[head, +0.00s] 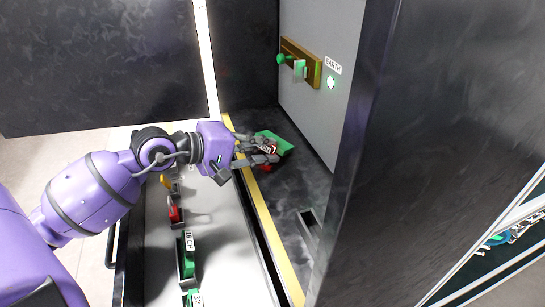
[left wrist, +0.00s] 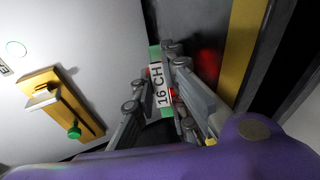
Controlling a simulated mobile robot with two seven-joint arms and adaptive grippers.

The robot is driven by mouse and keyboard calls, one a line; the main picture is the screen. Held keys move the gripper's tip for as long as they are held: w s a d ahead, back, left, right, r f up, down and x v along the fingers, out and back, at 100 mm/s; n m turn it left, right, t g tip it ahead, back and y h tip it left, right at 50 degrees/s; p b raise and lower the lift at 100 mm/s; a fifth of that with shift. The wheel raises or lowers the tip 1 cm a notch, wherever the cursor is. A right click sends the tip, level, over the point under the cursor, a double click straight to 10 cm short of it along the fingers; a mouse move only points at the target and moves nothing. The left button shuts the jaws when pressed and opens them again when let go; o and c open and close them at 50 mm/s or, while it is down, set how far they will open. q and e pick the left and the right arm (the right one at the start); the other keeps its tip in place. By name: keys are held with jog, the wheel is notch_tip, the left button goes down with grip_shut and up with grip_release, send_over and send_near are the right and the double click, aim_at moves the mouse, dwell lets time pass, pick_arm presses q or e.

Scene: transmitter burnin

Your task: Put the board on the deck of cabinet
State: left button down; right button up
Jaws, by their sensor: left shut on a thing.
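My left gripper (head: 268,152) is shut on a green board (head: 278,141) inside the cabinet, over its dark deck (head: 285,195). Part of the board sticks out past the fingertips, and the rest is hidden by the fingers. In the left wrist view the board (left wrist: 154,54) lies between the fingers of my left gripper (left wrist: 160,88), with a white "16 CHI" label facing the camera and a bit of red beside it. I cannot tell whether the board touches the deck. My right gripper is not in view.
A yellow strip (head: 262,215) edges the deck. A grey panel (head: 195,235) in front carries several labelled green, red and yellow pieces. A wooden plate with green knob (head: 302,62) is on the cabinet's back wall, beside an "EARTH" label (head: 333,65). A dark side wall (head: 400,150) stands close right.

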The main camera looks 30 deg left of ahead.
pick_arm(q)
jog(key=c, duration=2)
grip_release()
jog(key=shift+o, duration=0.4)
jog(key=shift+s+a+r, duration=0.1)
jog(key=shift+s+a, duration=0.1)
jog(key=shift+s, duration=0.05)
jog(key=p+v, duration=0.1)
jog(key=v, duration=0.6)
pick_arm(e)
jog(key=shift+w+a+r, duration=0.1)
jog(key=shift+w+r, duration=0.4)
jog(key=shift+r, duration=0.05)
pick_arm(q)
jog(key=shift+s+a+r, duration=0.1)
